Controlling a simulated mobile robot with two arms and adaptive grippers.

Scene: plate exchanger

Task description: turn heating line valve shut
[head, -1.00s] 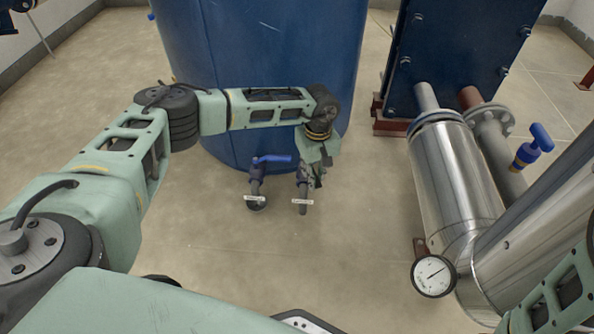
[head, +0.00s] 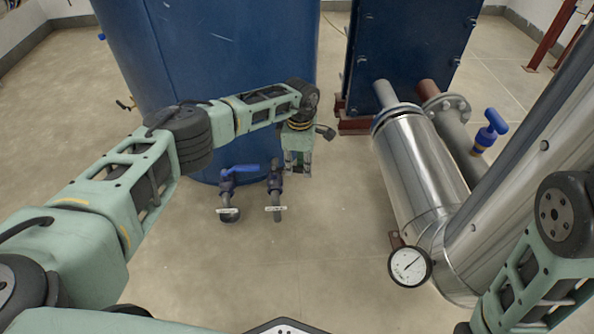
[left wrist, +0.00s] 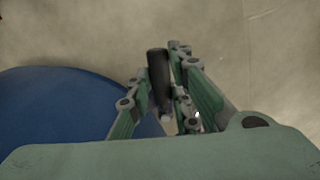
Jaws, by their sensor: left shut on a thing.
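Two valves stand side by side on short tagged pipes at the foot of the blue tank; the tag writing is too small to read. The left valve (head: 227,181) has a blue lever pointing right. The right valve (head: 276,180) is beside my left gripper (head: 298,168), which hides most of its handle. In the left wrist view the left gripper (left wrist: 172,95) has a dark rod-like handle (left wrist: 158,78) between its fingers and is shut on it. Which valve is the heating line's cannot be told. My right arm shows at the lower right; its gripper is out of view.
The blue tank (head: 215,70) rises just behind the valves. A dark blue plate exchanger (head: 410,45) stands at the back right. A shiny pipe (head: 420,165) with a gauge (head: 410,266) and another blue-handled valve (head: 489,131) are at right. The floor in front is clear.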

